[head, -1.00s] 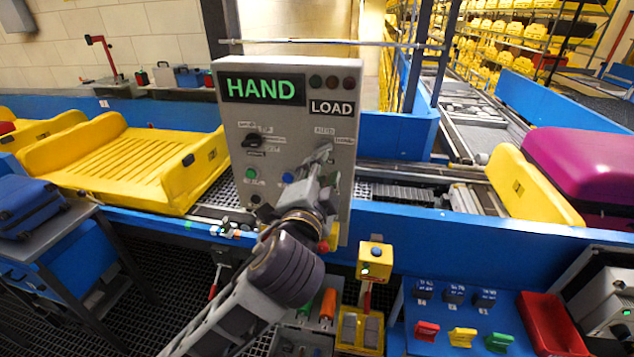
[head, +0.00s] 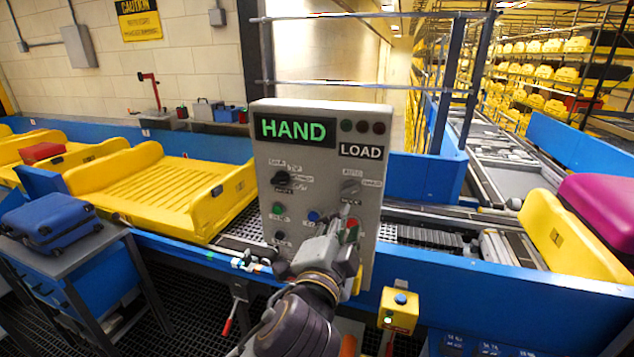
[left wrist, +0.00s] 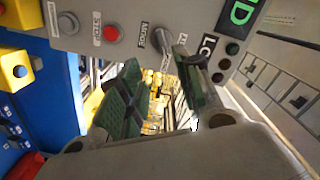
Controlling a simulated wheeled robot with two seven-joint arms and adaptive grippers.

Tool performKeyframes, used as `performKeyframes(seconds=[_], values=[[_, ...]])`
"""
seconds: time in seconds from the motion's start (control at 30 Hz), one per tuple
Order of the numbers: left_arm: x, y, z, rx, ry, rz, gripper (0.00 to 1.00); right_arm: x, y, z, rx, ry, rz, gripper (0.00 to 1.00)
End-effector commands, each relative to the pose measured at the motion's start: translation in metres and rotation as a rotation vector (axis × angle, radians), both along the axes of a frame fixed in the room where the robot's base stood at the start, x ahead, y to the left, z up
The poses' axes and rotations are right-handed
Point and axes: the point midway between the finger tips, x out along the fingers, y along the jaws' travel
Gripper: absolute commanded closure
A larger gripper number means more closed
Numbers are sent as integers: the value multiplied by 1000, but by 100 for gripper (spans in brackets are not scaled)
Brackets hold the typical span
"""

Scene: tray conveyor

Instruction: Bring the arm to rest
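My left gripper (head: 343,218) is in front of the lower right of the grey control panel (head: 262,185), below the right selector knob (head: 350,187). In the left wrist view its two green-padded fingers (left wrist: 160,92) stand apart with nothing between them. The selector knob (left wrist: 163,40) shows just beyond the fingertips, and I cannot tell whether they touch it. The panel display (head: 294,130) reads HAND in green, with a LOAD label below right. My right gripper is not in view.
A yellow tray (head: 225,200) sits on the conveyor left of the panel. Another yellow tray (head: 570,240) carries a magenta suitcase (head: 605,215) at right. A blue suitcase (head: 52,220) lies on a side table. A yellow button box (head: 398,312) stands near my arm.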

Motion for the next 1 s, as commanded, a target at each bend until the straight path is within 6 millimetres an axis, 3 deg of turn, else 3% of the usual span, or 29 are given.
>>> performKeyframes(seconds=[0.17,0.57,1.0], values=[[8,17,-20,-42,87,34,66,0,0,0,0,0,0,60],[21,76,-95,-178,375,164,66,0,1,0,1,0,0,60],[8,144,-188,-311,681,333,66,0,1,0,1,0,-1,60]])
